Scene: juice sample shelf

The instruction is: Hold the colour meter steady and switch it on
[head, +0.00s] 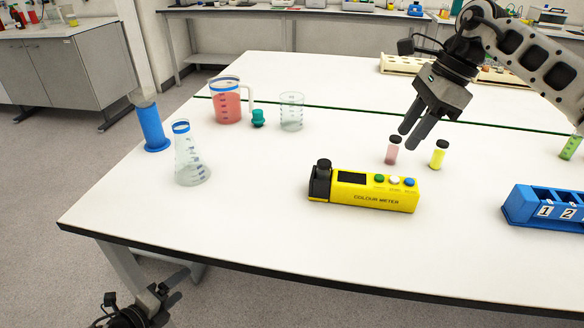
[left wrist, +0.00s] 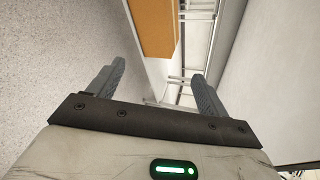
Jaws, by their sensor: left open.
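The yellow colour meter (head: 365,190) lies on the white table near the front, with a black cap at its left end, a dark screen, and green (head: 379,178), white (head: 394,180) and blue (head: 409,182) buttons on top. Its screen looks dark. My left gripper (head: 178,285) is low at the bottom left, off the table's front edge and away from the meter. In the left wrist view its fingers (left wrist: 158,72) are apart with nothing between them. My right gripper (head: 408,138) points down above the table, behind the meter and near the vials; its finger gap is unclear.
A pink vial (head: 392,152) and a yellow vial (head: 438,155) stand behind the meter. A blue numbered rack (head: 545,206) is at the right. A flask (head: 190,160), blue cylinder (head: 152,128), red jug (head: 226,103) and beaker (head: 291,112) stand left. The table front is clear.

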